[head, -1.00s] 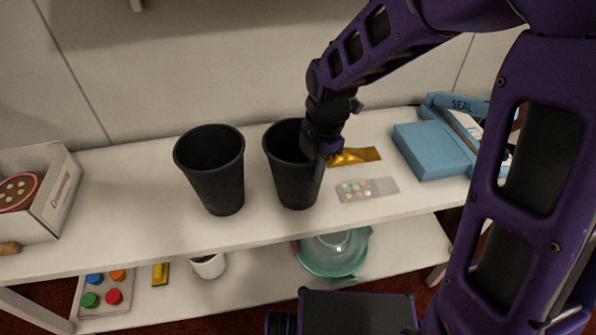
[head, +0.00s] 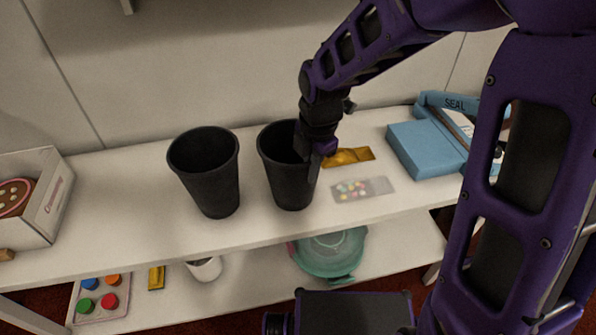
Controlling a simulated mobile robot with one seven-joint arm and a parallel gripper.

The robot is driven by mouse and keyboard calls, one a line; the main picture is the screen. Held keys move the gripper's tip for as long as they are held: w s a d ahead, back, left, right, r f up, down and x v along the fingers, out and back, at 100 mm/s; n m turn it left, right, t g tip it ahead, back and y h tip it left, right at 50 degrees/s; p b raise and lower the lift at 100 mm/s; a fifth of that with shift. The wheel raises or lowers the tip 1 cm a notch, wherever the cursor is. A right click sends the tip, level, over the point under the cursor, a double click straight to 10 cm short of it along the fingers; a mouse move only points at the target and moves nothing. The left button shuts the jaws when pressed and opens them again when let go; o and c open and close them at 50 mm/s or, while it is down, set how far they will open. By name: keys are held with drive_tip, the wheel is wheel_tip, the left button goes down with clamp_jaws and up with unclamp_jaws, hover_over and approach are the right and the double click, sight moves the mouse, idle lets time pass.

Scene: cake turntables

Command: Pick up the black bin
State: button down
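Two black bins stand upright on the white shelf top, a left bin (head: 212,182) and a right bin (head: 287,180). My gripper (head: 311,168) points down at the right rim of the right bin. A dark finger shows in front of the bin's right wall, below the rim. The other finger is hidden, so I cannot tell whether the gripper is closed on the wall. The right bin rests on the shelf. Part of its rim is behind the gripper.
A gold packet (head: 350,156) and a clear pack of candies (head: 362,189) lie right of the right bin. A blue box (head: 425,150) and a blue sealer (head: 452,105) stand farther right. A cake box (head: 45,205) is at left. A teal bowl (head: 330,255) is on the lower shelf.

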wheel_tip(320, 180, up, 10)
drive_tip(key=shift+r+p, duration=0.1)
drive_tip(key=shift+p, duration=1)
drive_tip(key=shift+s, duration=0.1)
idle(1.3)
